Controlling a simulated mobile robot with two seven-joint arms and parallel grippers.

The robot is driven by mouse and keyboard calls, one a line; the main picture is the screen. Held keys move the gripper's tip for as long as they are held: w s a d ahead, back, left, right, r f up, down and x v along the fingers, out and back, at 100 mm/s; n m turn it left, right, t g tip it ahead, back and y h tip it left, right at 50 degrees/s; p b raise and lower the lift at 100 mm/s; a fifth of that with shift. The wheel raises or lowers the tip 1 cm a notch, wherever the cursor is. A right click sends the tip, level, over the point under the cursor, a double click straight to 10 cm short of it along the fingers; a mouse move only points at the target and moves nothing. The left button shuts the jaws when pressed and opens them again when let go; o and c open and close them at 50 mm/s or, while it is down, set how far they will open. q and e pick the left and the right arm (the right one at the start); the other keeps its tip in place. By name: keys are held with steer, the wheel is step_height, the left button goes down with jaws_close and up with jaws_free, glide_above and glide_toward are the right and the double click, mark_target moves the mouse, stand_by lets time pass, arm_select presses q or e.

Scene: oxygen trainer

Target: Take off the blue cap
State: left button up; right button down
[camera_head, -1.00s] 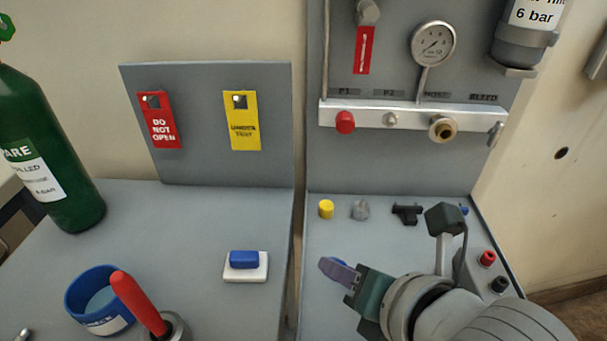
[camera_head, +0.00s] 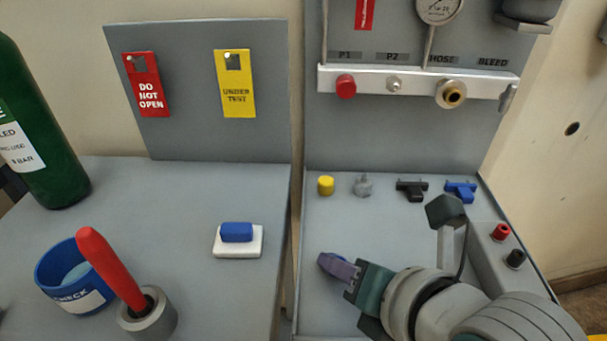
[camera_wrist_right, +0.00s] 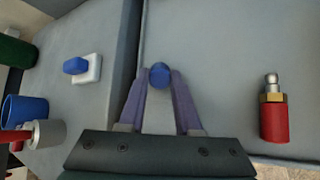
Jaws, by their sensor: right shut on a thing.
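My right gripper (camera_head: 338,268) is shut on a small round blue cap, held between its purple fingertips above the right bench. In the right wrist view the blue cap (camera_wrist_right: 159,75) sits at the tips of the fingers. In the head view the fingers mostly hide it. On the white manifold (camera_head: 420,84), the P1 port has a red cap (camera_head: 346,86), the P2 port (camera_head: 394,84) shows bare metal, and the HOSE port (camera_head: 452,94) shows a brass fitting. My left gripper is not in view.
A yellow cap (camera_head: 326,185), a grey part (camera_head: 363,185), a black part (camera_head: 411,190) and a blue T-shaped part (camera_head: 460,191) stand at the back of the right bench. A red fitting (camera_wrist_right: 274,118) lies there too. A blue-and-white block (camera_head: 238,240) is on the left bench.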

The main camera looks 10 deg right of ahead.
steer(key=shift+f, duration=0.15)
steer(key=c, duration=0.5)
jaws_free()
steer(key=shift+a, duration=0.1)
steer(key=shift+c, duration=0.2)
steer(key=shift+f, duration=0.1)
steer(key=shift+s+f, duration=0.1)
steer(key=shift+s+r, duration=0.15)
steer(key=shift+r, duration=0.1)
steer(key=p+v, duration=0.3)
steer(key=v, duration=0.6)
steer(key=shift+s+r, duration=0.1)
steer(key=shift+r, duration=0.2)
